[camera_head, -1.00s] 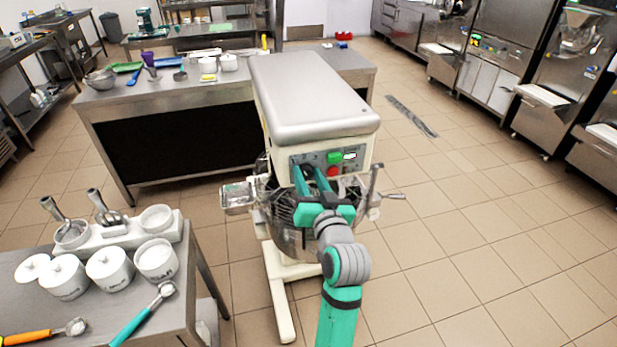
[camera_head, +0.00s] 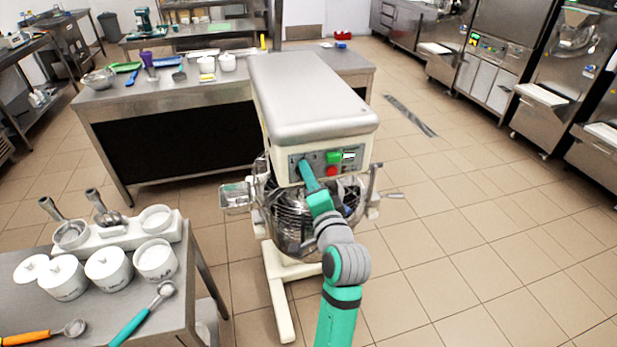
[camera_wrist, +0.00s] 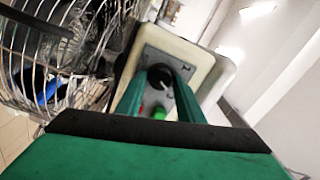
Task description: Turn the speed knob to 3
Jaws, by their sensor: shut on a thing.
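The speed knob is a round black dial (camera_wrist: 158,75) on the grey control panel of the white mixer (camera_head: 311,95). In the wrist view my gripper's (camera_wrist: 160,80) two green fingers lie on either side of the knob, shut on it. In the head view my gripper (camera_head: 302,163) reaches the left part of the panel (camera_head: 321,162) and hides the knob there. The panel has a green button (camera_head: 334,158), a red button (camera_head: 332,171) and a small lit display (camera_head: 349,155). The knob's pointer and scale numbers are too small to read.
Below the panel are the wire bowl guard (camera_head: 290,212) and a side lever (camera_head: 374,185). A steel table (camera_head: 180,305) with white pots stands at the left front. A long bench (camera_head: 130,98) is behind the mixer. The floor to the right is clear.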

